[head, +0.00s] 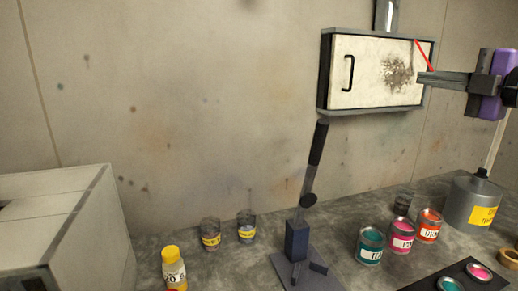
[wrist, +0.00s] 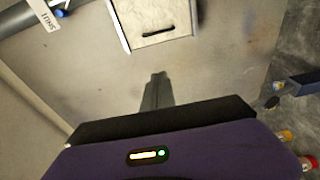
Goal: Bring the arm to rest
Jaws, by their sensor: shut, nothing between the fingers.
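My gripper (head: 424,78) is at the upper right of the head view, raised well above the bench. Its fingers are shut with nothing between them, and they point left across the front of a wall cabinet (head: 357,70). In the wrist view my gripper (wrist: 158,78) shows as closed dark fingers in the middle, below the cabinet (wrist: 150,18). The cabinet has a white, stained door with a black handle, and the door looks closed. I cannot tell how far the fingertips are from the door.
Teal, pink and orange paint cans (head: 401,238) and a large grey can (head: 470,205) stand on the bench (head: 190,240). A dark stand (head: 297,243) with a tilted rod rises mid-bench. A yellow-capped bottle (head: 173,272) and two jars (head: 211,235) stand left. A pale box (head: 75,225) fills the lower left.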

